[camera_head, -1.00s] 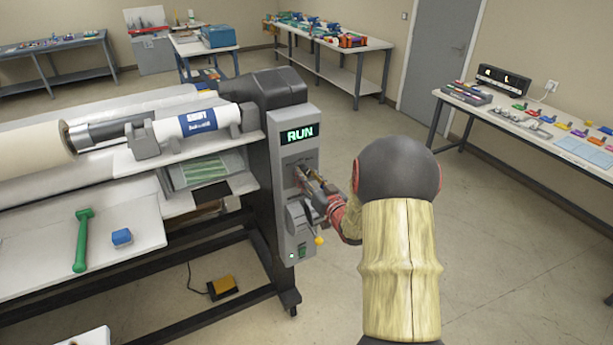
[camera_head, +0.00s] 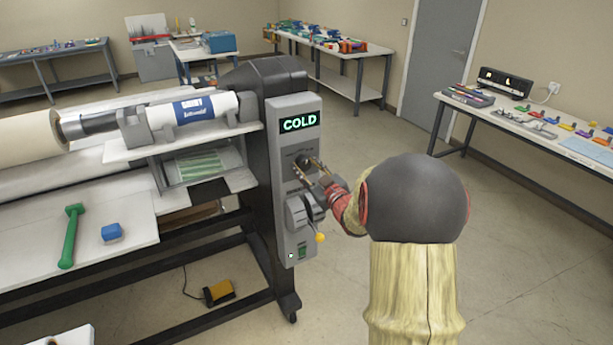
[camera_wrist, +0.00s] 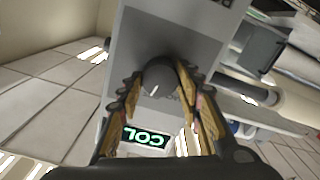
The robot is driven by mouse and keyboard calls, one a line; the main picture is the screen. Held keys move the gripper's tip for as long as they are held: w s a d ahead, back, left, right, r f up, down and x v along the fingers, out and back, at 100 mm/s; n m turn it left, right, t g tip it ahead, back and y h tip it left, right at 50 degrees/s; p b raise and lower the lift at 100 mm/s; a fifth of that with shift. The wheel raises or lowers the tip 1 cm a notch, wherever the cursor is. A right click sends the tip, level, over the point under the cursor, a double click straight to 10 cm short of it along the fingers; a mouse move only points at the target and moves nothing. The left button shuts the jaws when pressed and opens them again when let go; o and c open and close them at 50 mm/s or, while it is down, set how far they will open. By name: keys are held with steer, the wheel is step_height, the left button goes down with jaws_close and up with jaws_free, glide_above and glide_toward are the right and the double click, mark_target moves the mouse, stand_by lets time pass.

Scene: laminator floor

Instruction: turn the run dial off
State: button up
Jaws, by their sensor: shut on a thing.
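The run dial (camera_head: 303,160) is a dark round knob on the grey control panel (camera_head: 286,185) at the laminator's end. In the wrist view the dial (camera_wrist: 158,76) shows a white pointer mark and sits between the fingers. My gripper (camera_head: 307,171) is shut on the dial, with a finger on each side; it also shows in the wrist view (camera_wrist: 158,90). The display (camera_head: 299,121) above the dial reads COLD in green.
Below the dial are a grey lever with a yellow knob (camera_head: 320,238) and a green switch (camera_head: 302,251). A green hammer-like tool (camera_head: 71,236) and a blue block (camera_head: 112,232) lie on the shelf. A yellow pedal (camera_head: 219,291) is on the floor. Floor to the right is open.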

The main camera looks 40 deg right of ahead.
steer(key=shift+f+n+b, duration=0.15)
steer(key=shift+n+b, duration=0.95)
steer(key=o, duration=1.2)
steer(key=shift+c, duration=0.2)
steer(key=v, duration=1.2)
